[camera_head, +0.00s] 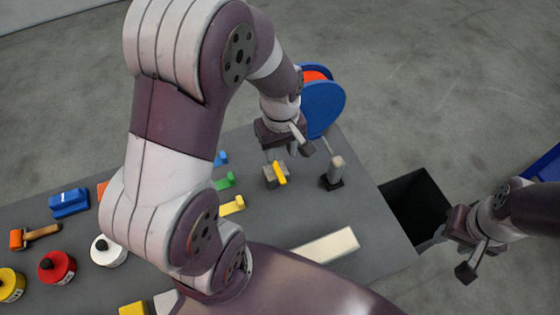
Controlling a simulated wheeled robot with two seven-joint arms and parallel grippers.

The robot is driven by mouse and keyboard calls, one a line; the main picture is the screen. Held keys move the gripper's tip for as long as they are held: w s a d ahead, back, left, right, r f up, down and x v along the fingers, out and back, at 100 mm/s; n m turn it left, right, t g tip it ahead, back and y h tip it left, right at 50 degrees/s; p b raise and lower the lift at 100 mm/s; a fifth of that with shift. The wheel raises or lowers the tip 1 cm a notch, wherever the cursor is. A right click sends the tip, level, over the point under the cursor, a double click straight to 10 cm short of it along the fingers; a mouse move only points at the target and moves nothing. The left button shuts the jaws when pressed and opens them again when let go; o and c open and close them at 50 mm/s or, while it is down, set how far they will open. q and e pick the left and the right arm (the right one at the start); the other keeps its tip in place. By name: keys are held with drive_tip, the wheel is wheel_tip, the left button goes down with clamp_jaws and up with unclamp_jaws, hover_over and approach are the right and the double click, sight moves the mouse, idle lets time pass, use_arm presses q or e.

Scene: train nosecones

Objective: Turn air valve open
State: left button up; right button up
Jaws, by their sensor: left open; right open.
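A small grey-tan block with a yellow handle (280,172), which looks like the air valve, sits on the grey table (378,235) near its far edge. The handle lies across the block's top, slightly slanted. My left gripper (288,152) is open and empty just above and behind the valve, pointing down, and appears apart from it. Its fingertips are small and partly unclear. My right gripper (462,256) is open and empty off the table's right side, near the black bin.
A grey cylinder on a black base (335,173) stands right of the valve. Behind it is a blue reel (323,108). A black open bin (415,205) adjoins the table's right. My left arm hides the middle.

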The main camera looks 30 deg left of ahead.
sight(280, 174)
use_arm(q)
wheel_tip(280, 174, down, 8)
drive_tip(key=shift+w+a+f, duration=0.1)
drive_tip(key=shift+f, duration=0.3)
clamp_jaws()
